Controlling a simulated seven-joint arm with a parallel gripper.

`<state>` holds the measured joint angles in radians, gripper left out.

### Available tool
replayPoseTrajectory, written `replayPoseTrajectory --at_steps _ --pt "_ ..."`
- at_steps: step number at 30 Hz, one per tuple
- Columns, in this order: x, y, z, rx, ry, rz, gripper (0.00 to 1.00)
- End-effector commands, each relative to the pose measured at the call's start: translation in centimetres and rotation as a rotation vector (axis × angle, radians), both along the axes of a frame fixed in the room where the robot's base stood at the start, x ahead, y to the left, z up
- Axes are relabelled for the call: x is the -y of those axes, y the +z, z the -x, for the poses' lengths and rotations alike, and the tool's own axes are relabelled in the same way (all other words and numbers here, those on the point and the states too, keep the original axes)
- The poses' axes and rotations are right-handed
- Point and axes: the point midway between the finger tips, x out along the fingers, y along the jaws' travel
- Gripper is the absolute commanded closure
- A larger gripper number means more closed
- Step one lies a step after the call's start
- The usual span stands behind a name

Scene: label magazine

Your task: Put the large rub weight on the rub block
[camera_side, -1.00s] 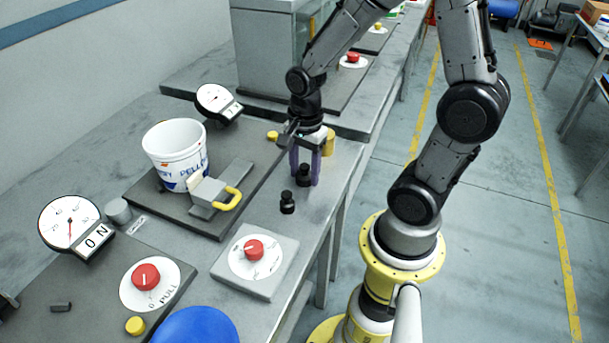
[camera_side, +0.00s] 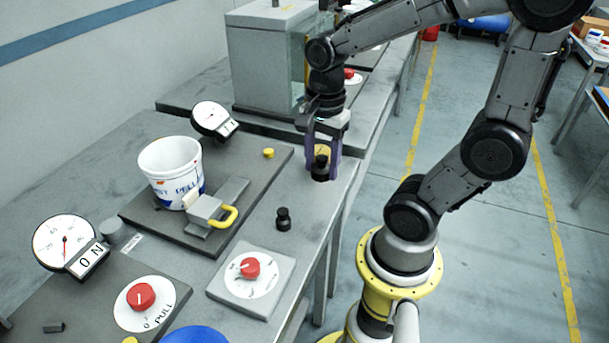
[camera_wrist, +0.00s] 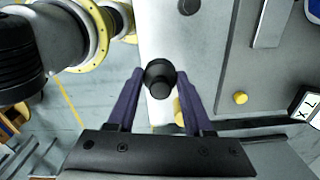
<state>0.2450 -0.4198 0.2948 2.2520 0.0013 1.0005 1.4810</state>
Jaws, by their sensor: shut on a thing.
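My gripper (camera_side: 322,165) points down, its purple fingers shut on a black knobbed weight (camera_side: 320,170), which looks raised off the bench. In the wrist view the weight (camera_wrist: 160,80) sits upright between the fingertips. I take it for the large rub weight. A second black weight (camera_side: 283,219) stands on the bench, nearer the side camera; part of it shows at the wrist view's top edge (camera_wrist: 188,5). A grey block with a yellow handle (camera_side: 207,209), seemingly the rub block, lies on a dark plate left of my gripper. Nothing stands on the block.
A white tub (camera_side: 170,172) stands beside the block, with a dial gauge (camera_side: 211,118) behind. A yellow cylinder (camera_side: 322,150) is partly hidden behind my fingers. A red-knob panel (camera_side: 250,268) sits in front. The bench between the second weight and the plate is clear.

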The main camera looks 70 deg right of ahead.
Motion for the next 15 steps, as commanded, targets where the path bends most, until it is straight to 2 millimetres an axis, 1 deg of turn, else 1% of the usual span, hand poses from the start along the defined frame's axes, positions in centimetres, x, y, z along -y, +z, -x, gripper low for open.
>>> replayPoseTrajectory --at_steps 1,6,10,15 --pt "-0.3 0.7 1.2 0.008 0.0 0.002 1.0" --pt "-1.1 2.1 4.6 0.007 0.0 0.002 1.0" --pt "-1.6 2.9 6.5 0.005 0.0 0.002 1.0" --pt "-2.0 3.6 8.0 0.004 0.0 0.001 1.0"
